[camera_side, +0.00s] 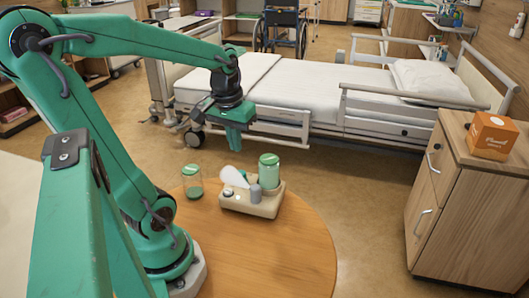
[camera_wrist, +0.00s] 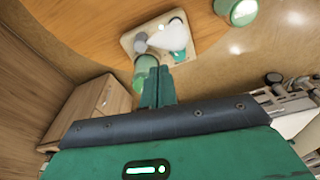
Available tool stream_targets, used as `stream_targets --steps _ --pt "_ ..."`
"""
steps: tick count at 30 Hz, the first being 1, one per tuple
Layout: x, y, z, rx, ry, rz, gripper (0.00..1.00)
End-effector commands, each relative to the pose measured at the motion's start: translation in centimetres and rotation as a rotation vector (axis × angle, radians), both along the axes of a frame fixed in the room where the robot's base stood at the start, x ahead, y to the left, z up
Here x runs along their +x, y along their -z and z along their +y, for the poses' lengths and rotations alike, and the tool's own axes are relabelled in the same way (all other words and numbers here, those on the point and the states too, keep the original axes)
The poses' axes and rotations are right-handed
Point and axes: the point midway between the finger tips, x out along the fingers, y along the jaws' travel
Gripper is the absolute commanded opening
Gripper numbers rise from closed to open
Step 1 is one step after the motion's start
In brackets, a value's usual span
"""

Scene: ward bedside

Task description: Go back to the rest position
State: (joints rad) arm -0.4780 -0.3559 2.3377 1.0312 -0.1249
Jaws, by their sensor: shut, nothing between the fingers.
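My gripper (camera_side: 234,143) is raised above the far edge of the round wooden table (camera_side: 290,250), pointing down, with its fingers together and nothing between them. The wrist view also shows my gripper (camera_wrist: 157,72) with its two green fingers closed. Below it, apart from it, a cream tray-like base (camera_side: 238,206) stands on the table. It carries a green-lidded container (camera_side: 269,172), a grey cylinder (camera_side: 256,194) and a white rounded piece (camera_side: 234,178). A clear cup with green contents (camera_side: 192,188) stands left of the base.
A hospital bed (camera_side: 300,90) with rails stands behind the table. A wooden bedside cabinet (camera_side: 465,205) with an orange box (camera_side: 491,135) on top is at the right. A wheelchair (camera_side: 283,30) is at the back. The table's front right is clear.

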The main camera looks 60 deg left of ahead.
Motion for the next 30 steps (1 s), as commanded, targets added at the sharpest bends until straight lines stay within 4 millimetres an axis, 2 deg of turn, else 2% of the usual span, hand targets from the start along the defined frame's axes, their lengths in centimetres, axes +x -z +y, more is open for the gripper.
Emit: stream_targets --steps 9,15,21,30 --pt "0.5 -2.5 -6.9 0.084 0.336 -0.188 0.0" --pt "-0.1 -3.5 -10.3 0.113 0.508 -0.292 0.0" --pt "-0.5 -3.9 -11.7 0.124 0.586 -0.344 0.0" --pt "-0.5 -3.9 -11.9 0.125 0.594 -0.349 0.0"
